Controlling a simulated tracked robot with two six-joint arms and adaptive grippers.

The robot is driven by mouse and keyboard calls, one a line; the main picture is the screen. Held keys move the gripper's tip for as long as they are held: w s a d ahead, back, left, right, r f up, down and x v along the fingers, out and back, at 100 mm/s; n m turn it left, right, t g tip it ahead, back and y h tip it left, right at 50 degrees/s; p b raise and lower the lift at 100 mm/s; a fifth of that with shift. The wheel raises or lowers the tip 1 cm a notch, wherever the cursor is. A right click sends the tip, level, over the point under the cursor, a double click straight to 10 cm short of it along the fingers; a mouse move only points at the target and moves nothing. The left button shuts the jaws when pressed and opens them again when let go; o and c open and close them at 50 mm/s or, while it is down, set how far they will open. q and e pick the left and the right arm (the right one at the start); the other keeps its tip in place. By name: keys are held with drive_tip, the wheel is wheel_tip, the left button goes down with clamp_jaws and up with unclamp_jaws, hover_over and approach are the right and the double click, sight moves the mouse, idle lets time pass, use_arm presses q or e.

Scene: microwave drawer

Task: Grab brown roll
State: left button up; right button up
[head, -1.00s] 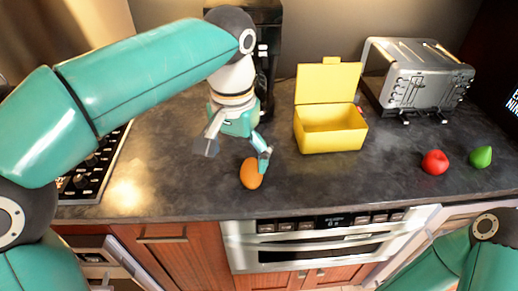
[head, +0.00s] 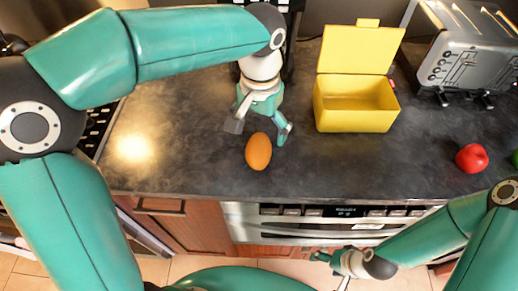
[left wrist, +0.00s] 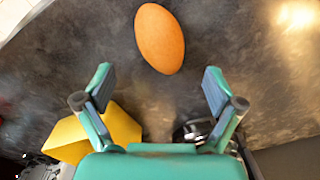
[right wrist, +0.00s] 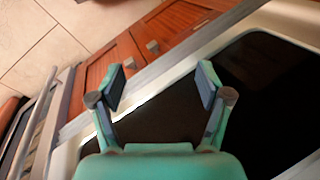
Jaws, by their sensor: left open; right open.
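The brown roll (head: 258,151) is an orange-brown oval lying on the dark countertop near its front edge. It also shows in the left wrist view (left wrist: 160,38), just beyond the fingertips and roughly centred between them. My left gripper (head: 259,130) is open and empty above the counter, right behind the roll; in the left wrist view (left wrist: 157,76) its fingers are spread and apart from the roll. My right gripper (head: 332,265) is low in front of the counter, below its edge. In the right wrist view (right wrist: 160,75) it is open and empty, facing cabinet and appliance fronts.
An open yellow box (head: 355,105) stands right of my left gripper, lid raised. A silver toaster (head: 468,50) is at the back right. A red apple (head: 471,158) lies near the right front. A stove (head: 95,125) is at the left. Counter around the roll is clear.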

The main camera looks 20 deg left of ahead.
sight(259, 145)
use_arm(q)
wheel_tip(259, 145, down, 2)
drive_tip(key=shift+s+f, duration=0.1)
wheel_tip(259, 145, down, 5)
drive_tip(key=shift+a+r, duration=0.1)
drive_tip(key=c, duration=1.2)
drive_tip(key=shift+c, duration=0.2)
